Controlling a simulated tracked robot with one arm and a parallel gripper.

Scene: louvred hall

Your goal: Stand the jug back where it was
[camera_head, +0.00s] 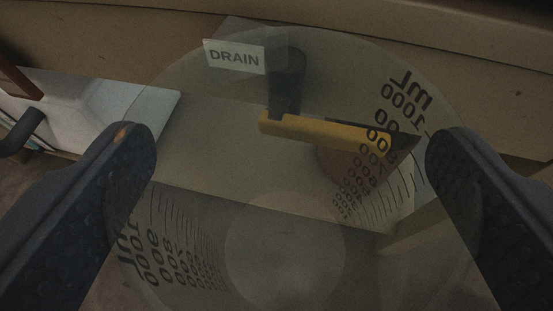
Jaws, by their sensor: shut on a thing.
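The jug (285,215) is a clear measuring jug with dark mL markings on its wall. It fills the middle of the view and I look down through it. My gripper (291,145) has one dark finger on each side of the jug, at left and right, and is shut on it. Through the jug I see a pale surface below. A white sign reading DRAIN (234,57) stands behind, near a dark upright fitting (287,80) with a yellow bar (325,130). I cannot tell whether the jug's base touches anything.
A brownish round thing (350,166) shows through the jug below the yellow bar. A white panel or tray (95,105) lies at the left, with a dark handle-like piece (22,132) beside it. A brown wall or ledge (450,65) runs across the back.

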